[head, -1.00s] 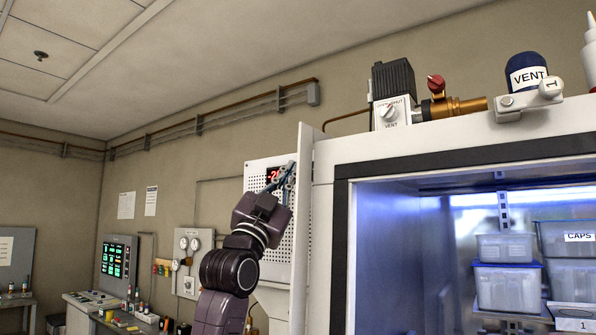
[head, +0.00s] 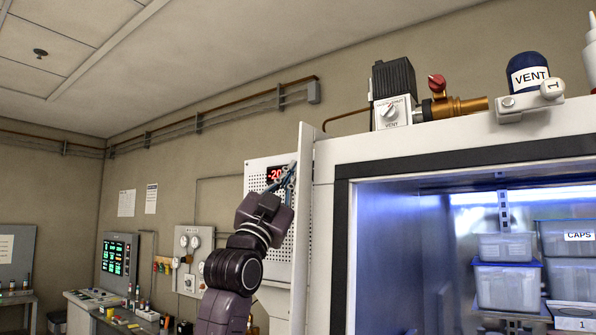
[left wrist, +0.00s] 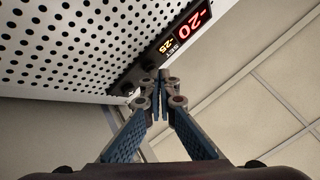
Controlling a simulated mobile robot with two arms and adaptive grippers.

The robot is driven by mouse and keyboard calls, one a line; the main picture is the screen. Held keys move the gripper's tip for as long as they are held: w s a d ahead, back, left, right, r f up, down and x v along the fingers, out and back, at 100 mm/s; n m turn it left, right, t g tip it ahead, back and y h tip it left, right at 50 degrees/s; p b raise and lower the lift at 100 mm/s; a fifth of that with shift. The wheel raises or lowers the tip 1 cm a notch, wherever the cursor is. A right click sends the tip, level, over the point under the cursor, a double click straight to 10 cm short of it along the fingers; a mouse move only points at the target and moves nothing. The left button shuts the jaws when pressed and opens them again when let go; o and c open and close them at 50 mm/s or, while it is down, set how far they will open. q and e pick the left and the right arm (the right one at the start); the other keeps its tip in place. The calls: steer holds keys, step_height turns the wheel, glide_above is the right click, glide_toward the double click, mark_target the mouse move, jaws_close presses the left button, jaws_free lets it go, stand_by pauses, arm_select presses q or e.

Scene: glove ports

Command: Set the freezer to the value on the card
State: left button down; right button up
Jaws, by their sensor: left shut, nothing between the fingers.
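The freezer's perforated white control panel (head: 262,215) stands left of the open glove-port cabinet. Its display (head: 276,174) shows a red -20. In the left wrist view the display (left wrist: 186,32) is tilted, with red -20 and a smaller yellow SET figure that looks like -25. A small dark button (left wrist: 125,88) sits at the panel's edge near the display. My left gripper (head: 289,172) is shut and empty, its tips at the panel by the display. In the left wrist view its fingertips (left wrist: 161,76) meet just beside the display's lower end and hide part of that edge. No readable value card shows. My right gripper is not in view.
A white door edge (head: 301,235) stands upright just right of my left gripper. The lit cabinet holds grey bins (head: 507,287). A vent valve (head: 391,112) sits on top. Wall papers (head: 151,198) and gauges (head: 188,242) are further left.

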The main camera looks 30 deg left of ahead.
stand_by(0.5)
arm_select(q)
steer(key=shift+s+b, duration=0.4)
steer(key=shift+s, duration=0.3)
steer(key=s, duration=0.1)
steer(key=s+b, duration=0.1)
steer(key=s, duration=0.1)
steer(key=s+b, duration=0.1)
steer(key=s, duration=0.1)
steer(key=shift+a, duration=0.25)
steer(key=shift+f, duration=0.1)
stand_by(0.7)
